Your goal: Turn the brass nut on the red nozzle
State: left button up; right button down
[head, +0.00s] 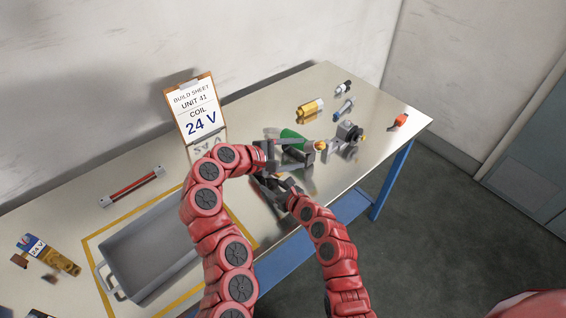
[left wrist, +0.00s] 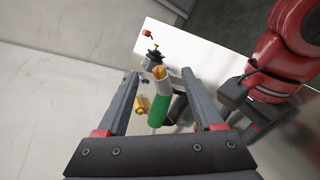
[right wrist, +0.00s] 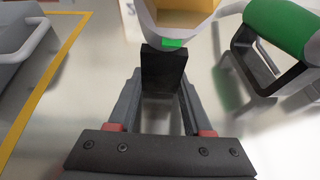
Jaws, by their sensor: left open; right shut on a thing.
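A small red-orange part (head: 401,120), possibly the red nozzle, lies near the table's far right corner; it also shows in the left wrist view (left wrist: 147,34). No brass nut can be made out on it. My left gripper (head: 306,152) is open, with a green-bodied part (head: 291,135) in view between its fingers. My right gripper (right wrist: 163,92) is just below, shut on a dark block (right wrist: 163,68) under a pale piece with a tan inside. In the head view the arms hide much of this.
A grey valve-like fitting (head: 349,133), brass cylinder (head: 311,108), bluish fitting (head: 344,107) and black-and-white part (head: 343,88) lie on the table beyond. A build sheet (head: 196,108) reads 24 V. A grey tray (head: 104,284) and yellow-brown part (head: 60,262) are left.

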pick_arm(q)
jog(key=s+a+f+n+t+y, duration=0.2)
jog(key=s+a+f+n+t, duration=0.5)
jog(key=a+f+n+t, duration=0.15)
jog(key=x, duration=1.2)
jog(key=shift+w+a+r, duration=0.25)
jog(key=shift+a+r, duration=0.05)
jog(key=shift+a, duration=0.1)
jog(key=shift+r+m, duration=0.1)
jog(key=shift+m, duration=0.15)
grip_shut()
